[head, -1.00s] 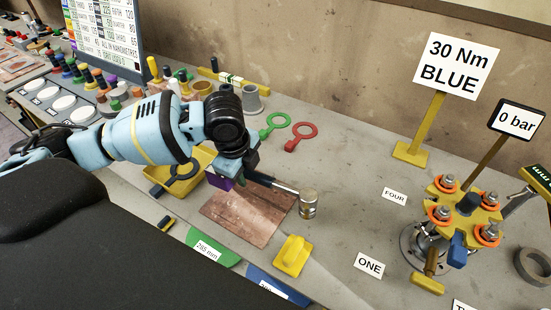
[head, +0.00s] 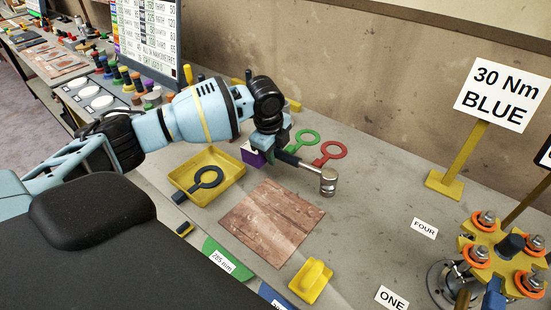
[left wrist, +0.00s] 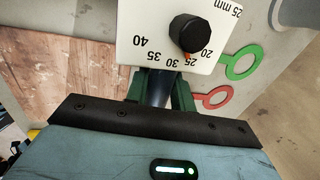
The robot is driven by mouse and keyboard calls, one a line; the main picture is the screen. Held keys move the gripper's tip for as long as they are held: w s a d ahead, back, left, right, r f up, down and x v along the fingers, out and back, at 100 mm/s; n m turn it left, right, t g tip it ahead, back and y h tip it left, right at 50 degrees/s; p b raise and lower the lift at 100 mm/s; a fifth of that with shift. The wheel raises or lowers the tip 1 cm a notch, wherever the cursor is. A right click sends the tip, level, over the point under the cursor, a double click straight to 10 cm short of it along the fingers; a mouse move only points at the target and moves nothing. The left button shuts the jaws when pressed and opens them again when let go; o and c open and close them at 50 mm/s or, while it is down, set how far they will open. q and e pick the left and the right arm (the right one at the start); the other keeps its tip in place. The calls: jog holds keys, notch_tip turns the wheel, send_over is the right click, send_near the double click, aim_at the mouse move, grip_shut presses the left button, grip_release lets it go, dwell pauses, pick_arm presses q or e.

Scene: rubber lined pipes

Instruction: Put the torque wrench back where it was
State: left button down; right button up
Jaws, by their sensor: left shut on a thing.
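The torque wrench (head: 308,170) has a dark handle, a silver shaft and a round metal head, with a purple block at its handle end. My left gripper (head: 272,150) is shut on the handle and holds it beyond the brown mat (head: 270,222), near the green and red ring tools. The head points right. In the left wrist view my left gripper (left wrist: 160,92) has the dark handle between its green fingers, below a white dial plate (left wrist: 145,25) with a black knob and a red mark near 25. My right gripper is not in view.
A yellow tray (head: 235,162) holds a black ring tool. Green (head: 305,139) and red (head: 331,152) ring tools lie close behind the wrench. A yellow handled block (head: 311,280) sits in front. A "30 Nm BLUE" sign (head: 500,95) and a bolted flange stand right. The mat is bare.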

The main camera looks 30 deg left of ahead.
pick_arm(q)
jog(key=shift+w+a+f, duration=0.15)
jog(key=shift+w+f, duration=0.15)
jog(key=shift+f, duration=0.3)
jog(key=shift+w+a+f, duration=0.15)
jog(key=shift+w+f, duration=0.15)
jog(key=shift+f, duration=0.65)
jog(key=shift+f, duration=0.2)
jog(key=c, duration=1.2)
grip_release()
jog(key=shift+s, duration=0.1)
jog(key=shift+f, duration=0.1)
jog(key=shift+s+a+r, duration=0.1)
jog(key=shift+s+r, duration=0.15)
jog(key=shift+r, duration=1.05)
jog(key=shift+s+d+r, duration=0.1)
jog(key=shift+s+r, duration=0.2)
jog(key=shift+r, duration=0.95)
jog(key=shift+s+a+r, duration=0.1)
jog(key=shift+s+r, duration=0.15)
jog(key=shift+r, duration=1.05)
